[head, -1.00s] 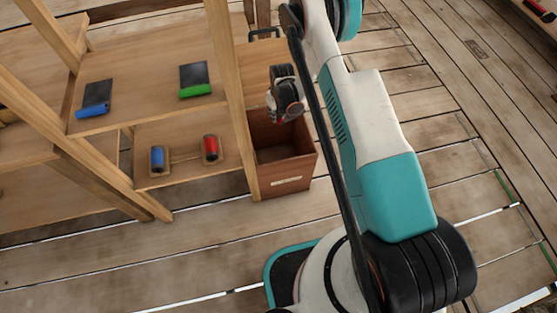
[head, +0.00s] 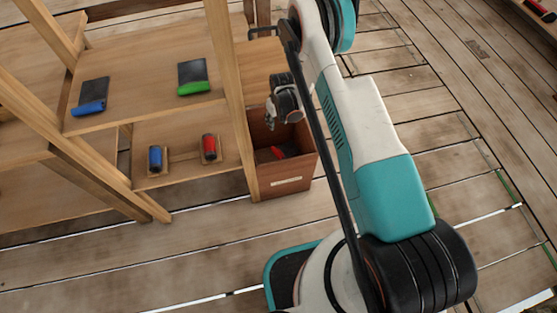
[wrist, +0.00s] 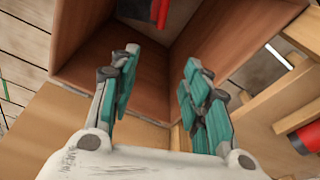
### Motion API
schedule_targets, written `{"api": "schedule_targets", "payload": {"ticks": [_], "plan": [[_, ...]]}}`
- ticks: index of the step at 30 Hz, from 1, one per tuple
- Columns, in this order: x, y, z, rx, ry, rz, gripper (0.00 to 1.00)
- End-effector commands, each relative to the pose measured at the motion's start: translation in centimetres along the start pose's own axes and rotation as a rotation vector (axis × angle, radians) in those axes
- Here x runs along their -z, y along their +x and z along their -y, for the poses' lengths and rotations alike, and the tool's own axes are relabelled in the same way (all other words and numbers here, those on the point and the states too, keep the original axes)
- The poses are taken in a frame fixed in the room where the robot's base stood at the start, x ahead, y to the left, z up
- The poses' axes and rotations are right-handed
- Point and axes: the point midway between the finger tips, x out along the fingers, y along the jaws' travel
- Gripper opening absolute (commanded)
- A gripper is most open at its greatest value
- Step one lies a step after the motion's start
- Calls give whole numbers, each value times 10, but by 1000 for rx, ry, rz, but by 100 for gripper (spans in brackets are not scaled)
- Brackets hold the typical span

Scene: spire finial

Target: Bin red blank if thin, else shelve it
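The red blank (head: 277,153), a dark piece with a red part, lies inside the brown wooden bin (head: 285,187), which has a pale label on its front. The blank also shows at the top of the wrist view (wrist: 146,10), partly cut off by the frame edge. My gripper (head: 272,119) is above the bin's opening, apart from the blank. In the wrist view my gripper's teal-padded fingers (wrist: 158,95) are spread with nothing between them.
A wooden shelf (head: 150,75) stands left of the bin. It holds a blue-edged piece (head: 90,97) and a green-edged piece (head: 193,77). Below are a blue cylinder (head: 157,158) and a red cylinder (head: 209,147) on small wooden bases. The plank floor in front is clear.

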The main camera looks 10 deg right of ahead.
Motion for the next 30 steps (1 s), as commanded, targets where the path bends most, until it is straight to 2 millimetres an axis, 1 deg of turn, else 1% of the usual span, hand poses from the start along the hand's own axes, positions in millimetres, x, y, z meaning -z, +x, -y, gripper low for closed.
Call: {"api": "schedule_targets", "payload": {"ticks": [7,11,14,24,30], "plan": [[0,-1,0,0,0,0,43],[0,-12,0,0,0,0,43],[0,-26,0,0,0,0,43],[0,-88,0,0,0,0,43],[0,-111,0,0,0,0,43]]}}
